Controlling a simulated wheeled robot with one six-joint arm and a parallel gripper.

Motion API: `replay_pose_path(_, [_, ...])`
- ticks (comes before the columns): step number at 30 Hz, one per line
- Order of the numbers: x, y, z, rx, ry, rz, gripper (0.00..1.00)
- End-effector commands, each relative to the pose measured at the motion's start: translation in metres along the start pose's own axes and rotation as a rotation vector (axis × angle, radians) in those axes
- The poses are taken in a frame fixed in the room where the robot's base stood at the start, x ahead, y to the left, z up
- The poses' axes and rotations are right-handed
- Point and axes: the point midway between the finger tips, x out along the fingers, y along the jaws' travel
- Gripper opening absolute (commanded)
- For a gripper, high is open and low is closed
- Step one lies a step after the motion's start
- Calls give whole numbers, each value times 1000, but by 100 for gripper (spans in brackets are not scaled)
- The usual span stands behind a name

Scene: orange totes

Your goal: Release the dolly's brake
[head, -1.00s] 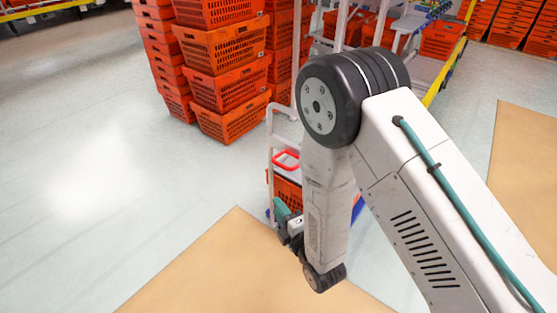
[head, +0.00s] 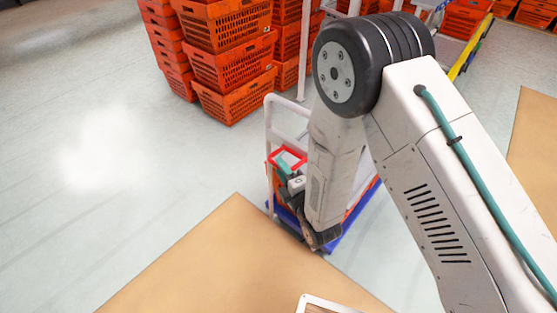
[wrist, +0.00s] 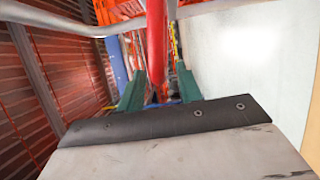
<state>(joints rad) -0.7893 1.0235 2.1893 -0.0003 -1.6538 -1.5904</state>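The dolly (head: 268,130) is a cart with a white tube frame and a blue base (head: 347,228). A red loop-shaped lever (head: 289,153), which looks like its brake handle, is at the near end, inside the frame. My gripper (head: 284,166) is at this loop in the head view, partly hidden by my wrist. In the wrist view, the green fingers of my gripper (wrist: 160,88) stand apart.
Stacks of orange totes (head: 230,70) stand behind the dolly. A tan floor area (head: 215,255) lies in front, and pale open floor (head: 100,150) is at left. In the wrist view, a grey frame tube (wrist: 40,75) runs close at left, beside orange tote walls (wrist: 25,110).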

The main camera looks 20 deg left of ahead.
Motion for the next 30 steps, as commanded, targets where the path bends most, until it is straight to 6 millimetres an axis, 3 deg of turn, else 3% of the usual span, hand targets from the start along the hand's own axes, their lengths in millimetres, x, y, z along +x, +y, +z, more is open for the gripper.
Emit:
replay_pose_path(7, [31,0,0,0,0,0,35])
replay_pose_path(17, [36,0,3,0,-4,-2,35])
replay_pose_path(21, [36,0,3,0,-4,-1,2])
replay_pose_path(30, [38,2,-5,12,6,-4,0])
